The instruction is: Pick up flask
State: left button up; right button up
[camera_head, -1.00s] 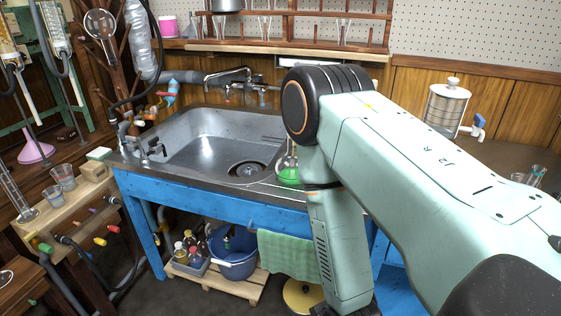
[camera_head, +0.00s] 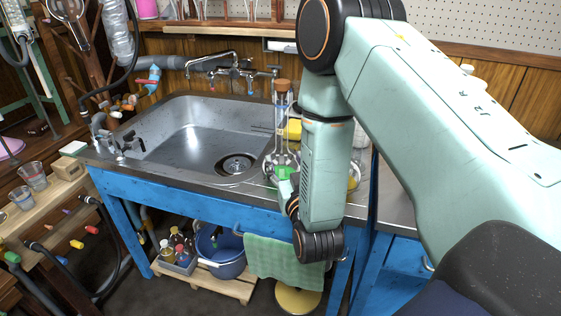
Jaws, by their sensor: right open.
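The flask (camera_head: 281,158) is clear glass with green liquid low in it. It stands on the metal counter just right of the sink, partly covered by my right arm. A tall glass neck with a brown stopper (camera_head: 282,86) rises above it; I cannot tell whether this belongs to the flask. My right gripper (camera_head: 286,184) is low at the flask's front side, mostly hidden by my forearm and wrist. It is open, and I cannot tell whether it touches the glass. My left gripper is not in view.
The steel sink (camera_head: 190,140) with its faucet (camera_head: 212,66) lies left of the flask. A yellow object (camera_head: 293,129) stands behind it. A green towel (camera_head: 282,262) hangs on the counter's blue front. A blue bucket (camera_head: 222,262) stands below.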

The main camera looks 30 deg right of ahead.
aim_at(284, 148)
jog(key=shift+w+d, duration=0.5)
jog(key=shift+w, duration=0.2)
jog(key=x, duration=0.1)
jog(key=b+x, duration=0.1)
jog(key=x, duration=0.2)
jog(key=shift+r, duration=0.3)
jog(key=shift+w+d, duration=0.25)
jog(key=shift+w, duration=0.25)
jog(key=shift+c, duration=0.4)
grip_shut()
